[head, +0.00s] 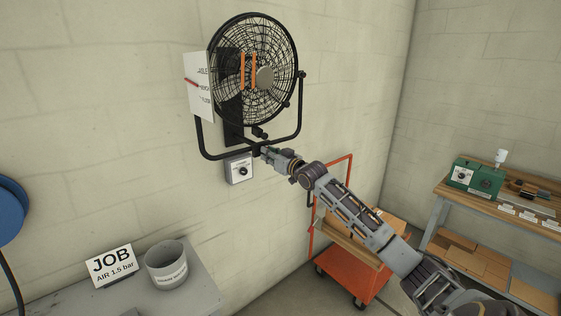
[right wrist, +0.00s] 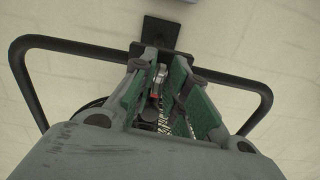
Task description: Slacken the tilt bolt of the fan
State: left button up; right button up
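The black round fan (head: 283,45) hangs on the wall in a U-shaped yoke (head: 301,115), which also shows in the right wrist view (right wrist: 262,95). A small dark knob (head: 301,75) sits at the yoke's right pivot; I cannot tell for sure which part is the tilt bolt. My right gripper (head: 266,151) is at the yoke's lower bar, below the fan. In the right wrist view its green-padded fingers (right wrist: 164,66) stand apart. A small silver and red part (right wrist: 156,82) shows between them; I cannot tell whether they touch it. My left gripper is out of view.
A white gauge card (head: 198,88) with a red pointer stands left of the fan. A control box (head: 239,169) is on the wall below. A grey bin (head: 166,265) and JOB sign (head: 110,264) stand lower left. An orange cart (head: 352,275) and workbench (head: 455,202) are right.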

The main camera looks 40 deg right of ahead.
jog(key=shift+s, duration=0.1)
jog(key=s, duration=1.1)
jog(key=shift+s+d, duration=0.25)
jog(key=shift+d, duration=0.2)
dwell(0.7)
dwell(0.8)
